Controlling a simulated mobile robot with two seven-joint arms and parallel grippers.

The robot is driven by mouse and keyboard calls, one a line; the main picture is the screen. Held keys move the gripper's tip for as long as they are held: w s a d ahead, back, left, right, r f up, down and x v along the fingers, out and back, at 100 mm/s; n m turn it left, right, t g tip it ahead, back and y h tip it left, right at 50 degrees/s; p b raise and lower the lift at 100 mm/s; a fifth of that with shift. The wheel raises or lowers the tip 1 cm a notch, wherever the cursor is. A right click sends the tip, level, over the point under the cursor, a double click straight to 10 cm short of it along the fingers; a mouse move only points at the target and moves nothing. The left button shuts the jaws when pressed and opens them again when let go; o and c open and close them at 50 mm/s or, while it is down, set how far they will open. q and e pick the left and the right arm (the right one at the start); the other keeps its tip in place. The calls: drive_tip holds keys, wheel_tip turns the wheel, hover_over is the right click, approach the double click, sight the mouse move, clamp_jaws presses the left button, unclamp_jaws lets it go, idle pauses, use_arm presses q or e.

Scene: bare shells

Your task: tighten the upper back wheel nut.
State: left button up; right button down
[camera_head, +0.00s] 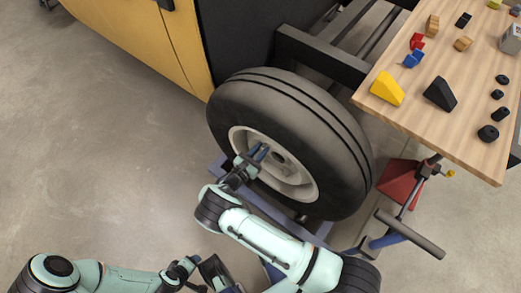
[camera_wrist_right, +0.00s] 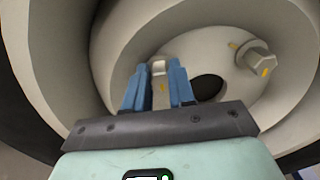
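The large black wheel (camera_head: 335,150) with a cream rim stands upright beside the yellow vehicle body. My right gripper (camera_head: 259,153) reaches into the rim from the front. In the right wrist view its two blue fingers (camera_wrist_right: 159,85) stand on either side of a pale wheel nut (camera_wrist_right: 159,69), which fills the gap between them. Another hex nut (camera_wrist_right: 257,58) with yellow marks sits on the hub to the right, beyond a dark round hole (camera_wrist_right: 209,88). My left gripper (camera_head: 220,275) is low at the bottom edge, partly cut off; its fingers are not clear.
A wooden table (camera_head: 450,110) at upper right carries a yellow wedge (camera_head: 387,88), a black wedge (camera_head: 439,94) and several small blocks and black pieces. A red stand (camera_head: 398,183) and a dark-handled bar (camera_head: 410,233) are right of the wheel. The floor at left is clear.

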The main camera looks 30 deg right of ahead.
drive_tip(key=shift+m, duration=0.3)
use_arm(q)
drive_tip(key=shift+g+h, duration=0.3)
drive_tip(key=shift+g, duration=0.2)
drive_tip(key=shift+s+d+r+p, duration=0.4)
drive_tip(key=shift+s+r+p, duration=0.2)
drive_tip(key=shift+s, duration=0.25)
drive_tip(key=shift+s+d+r+p, duration=0.45)
drive_tip(key=shift+s+r, duration=0.15)
drive_tip(key=shift+s, duration=0.2)
use_arm(e)
drive_tip(key=shift+s+f+m, duration=0.1)
drive_tip(key=shift+f+m, duration=0.05)
drive_tip(key=shift+m, duration=3.85)
drive_tip(key=shift+s+f+m, duration=0.1)
drive_tip(key=shift+f+m, duration=0.1)
drive_tip(key=shift+m, duration=3.8)
drive_tip(key=shift+s+f+m, duration=0.1)
drive_tip(key=shift+f+m, duration=0.05)
drive_tip(key=shift+m, duration=3.85)
drive_tip(key=c, duration=0.9)
unclamp_jaws()
drive_tip(key=shift+w, duration=0.1)
drive_tip(key=shift+c, duration=0.2)
